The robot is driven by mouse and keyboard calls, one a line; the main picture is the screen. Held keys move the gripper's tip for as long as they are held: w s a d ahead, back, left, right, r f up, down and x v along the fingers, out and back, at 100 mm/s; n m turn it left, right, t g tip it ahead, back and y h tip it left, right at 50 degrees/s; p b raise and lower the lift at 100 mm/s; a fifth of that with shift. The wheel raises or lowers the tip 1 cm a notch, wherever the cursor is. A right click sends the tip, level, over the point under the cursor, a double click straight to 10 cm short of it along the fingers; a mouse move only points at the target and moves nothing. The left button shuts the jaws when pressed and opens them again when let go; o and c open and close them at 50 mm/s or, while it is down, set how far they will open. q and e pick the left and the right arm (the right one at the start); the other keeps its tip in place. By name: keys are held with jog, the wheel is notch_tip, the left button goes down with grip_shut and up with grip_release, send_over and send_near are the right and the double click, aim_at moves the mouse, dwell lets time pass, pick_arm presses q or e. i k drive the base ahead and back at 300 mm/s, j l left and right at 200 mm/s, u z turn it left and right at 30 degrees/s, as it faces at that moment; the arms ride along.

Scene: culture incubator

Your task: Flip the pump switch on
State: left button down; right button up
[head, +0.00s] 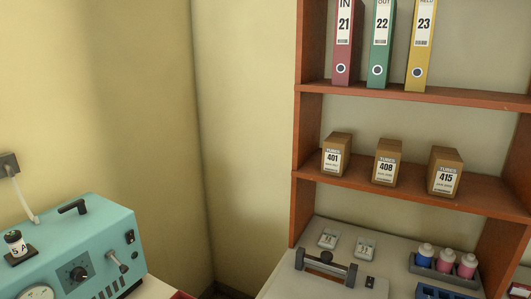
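A teal box-shaped device (85,239) stands at the lower left, and it may be the pump. A black handle (72,207) sits on top of the device. Neither of my grippers is in view.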

aim_at(131, 238)
jog(key=u, duration=1.35)
